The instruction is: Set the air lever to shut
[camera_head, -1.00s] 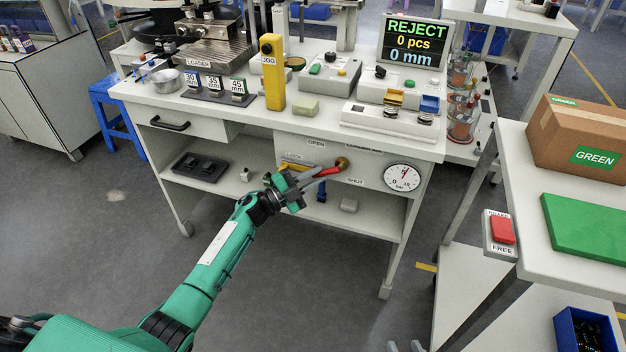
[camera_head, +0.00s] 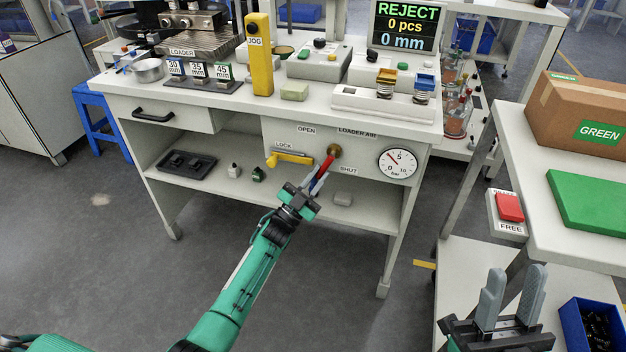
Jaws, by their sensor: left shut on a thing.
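The red air lever (camera_head: 323,172) pivots on a brass hub (camera_head: 334,151) on the bench's front panel and slants down and to the left. The "OPEN" label (camera_head: 306,130) is above left of the hub and the "SHUT" label (camera_head: 348,170) is below right. My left gripper (camera_head: 313,188) is shut on the lever's lower end; its fingers partly hide that end. The pressure gauge (camera_head: 397,164) is right of the lever, its needle pointing up and left. My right gripper (camera_head: 511,300) is open and empty at the lower right.
A yellow lock handle (camera_head: 290,159) sits on the panel left of the lever, under the "LOCK" label. The lower shelf (camera_head: 220,192) holds a black tray (camera_head: 188,164) and small parts. A side table with a green plate (camera_head: 595,200) stands at right. Floor before the bench is clear.

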